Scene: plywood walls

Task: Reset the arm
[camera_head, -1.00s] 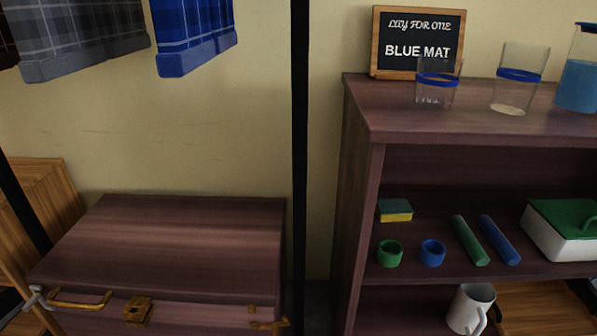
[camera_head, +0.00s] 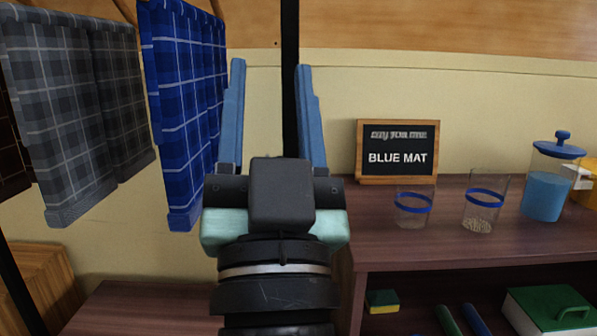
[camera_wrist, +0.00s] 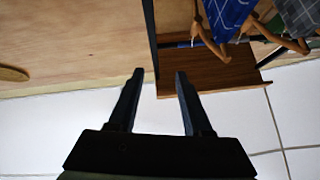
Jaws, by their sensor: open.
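My gripper (camera_head: 268,75) is raised in the middle of the head view, its two blue fingers pointing up and spread apart with nothing between them. In the wrist view my gripper (camera_wrist: 156,75) also shows open and empty. A black upright pole (camera_head: 289,120) stands behind the fingers in the head view. A blue checked cloth (camera_head: 180,110) hangs just left of the left finger; I cannot tell how near it is in depth.
A grey checked cloth (camera_head: 75,110) hangs at the left. A purple-brown shelf (camera_head: 480,248) at the right bears a "BLUE MAT" sign (camera_head: 398,150), two glasses, one a blue-banded glass (camera_head: 484,203), and a blue-lidded jar (camera_head: 547,190).

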